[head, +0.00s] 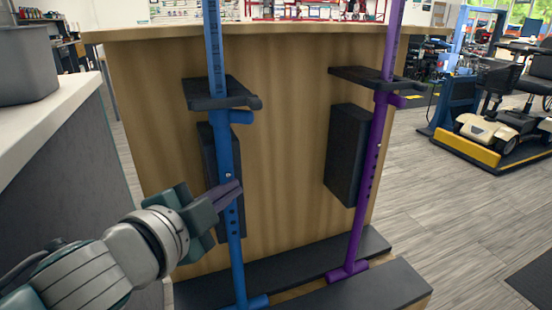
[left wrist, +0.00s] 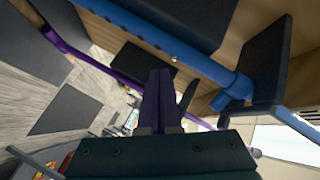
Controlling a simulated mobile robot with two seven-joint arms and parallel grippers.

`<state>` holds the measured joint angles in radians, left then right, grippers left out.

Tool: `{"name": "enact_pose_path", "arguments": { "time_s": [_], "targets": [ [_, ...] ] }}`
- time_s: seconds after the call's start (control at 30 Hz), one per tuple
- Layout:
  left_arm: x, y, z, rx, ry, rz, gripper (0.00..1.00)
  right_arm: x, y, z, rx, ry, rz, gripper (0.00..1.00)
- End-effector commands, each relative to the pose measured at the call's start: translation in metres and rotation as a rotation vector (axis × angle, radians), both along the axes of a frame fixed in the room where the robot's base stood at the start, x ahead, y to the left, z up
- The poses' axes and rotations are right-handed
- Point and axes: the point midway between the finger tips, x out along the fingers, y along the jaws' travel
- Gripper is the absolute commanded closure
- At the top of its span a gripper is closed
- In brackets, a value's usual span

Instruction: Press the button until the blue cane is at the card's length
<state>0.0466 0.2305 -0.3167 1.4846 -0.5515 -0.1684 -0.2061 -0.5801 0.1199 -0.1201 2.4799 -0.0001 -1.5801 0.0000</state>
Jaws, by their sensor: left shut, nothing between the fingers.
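The blue cane (head: 222,150) stands upright in a black bracket (head: 212,93) on the wooden panel, with a row of holes along its lower tube and a scale on its upper part. A small light button (head: 228,176) shows on its tube; it also shows in the left wrist view (left wrist: 174,58). My left gripper (head: 238,190) is shut and empty, its purple-grey fingers in front of the blue cane just below the button. In the left wrist view the fingers (left wrist: 158,88) are beside the cane (left wrist: 180,52); I cannot tell if they touch. My right gripper and the card are not seen.
A purple cane (head: 374,150) stands to the right in its own black bracket (head: 365,77). Black blocks (head: 348,155) sit on the panel behind the canes. A counter (head: 50,120) with a grey bin (head: 25,65) is at left. A scooter (head: 500,125) stands at right; the floor between is open.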

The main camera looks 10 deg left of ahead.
Motion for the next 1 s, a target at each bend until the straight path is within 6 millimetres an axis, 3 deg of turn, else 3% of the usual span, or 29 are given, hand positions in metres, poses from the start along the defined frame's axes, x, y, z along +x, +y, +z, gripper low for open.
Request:
{"name": "enact_pose_path", "arguments": {
  "time_s": [1.0],
  "targets": [
    [0.0079,0.0055,-0.0001,0.000,0.000,0.000,1.00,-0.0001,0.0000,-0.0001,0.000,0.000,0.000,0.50]
  ]
}}
